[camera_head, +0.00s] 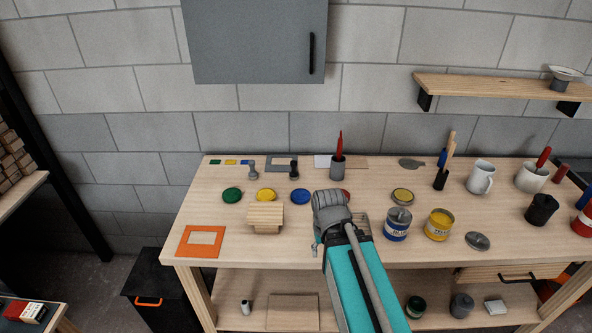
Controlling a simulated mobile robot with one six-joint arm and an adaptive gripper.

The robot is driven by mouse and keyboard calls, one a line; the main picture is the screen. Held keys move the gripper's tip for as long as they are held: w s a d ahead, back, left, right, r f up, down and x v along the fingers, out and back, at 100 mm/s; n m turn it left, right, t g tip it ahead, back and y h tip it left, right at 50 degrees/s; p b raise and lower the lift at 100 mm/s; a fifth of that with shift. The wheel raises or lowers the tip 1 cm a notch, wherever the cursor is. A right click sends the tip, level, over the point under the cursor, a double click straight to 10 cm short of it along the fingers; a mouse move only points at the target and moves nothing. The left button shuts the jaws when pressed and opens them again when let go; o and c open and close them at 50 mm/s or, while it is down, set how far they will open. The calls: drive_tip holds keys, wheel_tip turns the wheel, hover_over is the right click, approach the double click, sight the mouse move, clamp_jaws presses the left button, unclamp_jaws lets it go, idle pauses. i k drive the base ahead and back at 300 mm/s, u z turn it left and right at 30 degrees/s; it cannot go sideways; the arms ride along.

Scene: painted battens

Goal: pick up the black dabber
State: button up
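A small black upright thing with a round foot, which looks like the black dabber (294,168), stands at the back of the wooden workbench (205,215), left of the middle. A similar grey one (252,170) stands to its left. My teal arm reaches up over the bench from the front, and its grey wrist end covers the middle of the bench, to the right of and nearer than the black dabber.
Green (232,195), yellow (266,195) and blue (300,196) discs lie in front of the dabbers. A wooden block (265,217) and open paint tins (438,225) stand nearer the front.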

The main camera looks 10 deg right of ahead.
sight(294, 175)
drive_tip(key=i, duration=0.85)
drive_tip(key=u, duration=0.05)
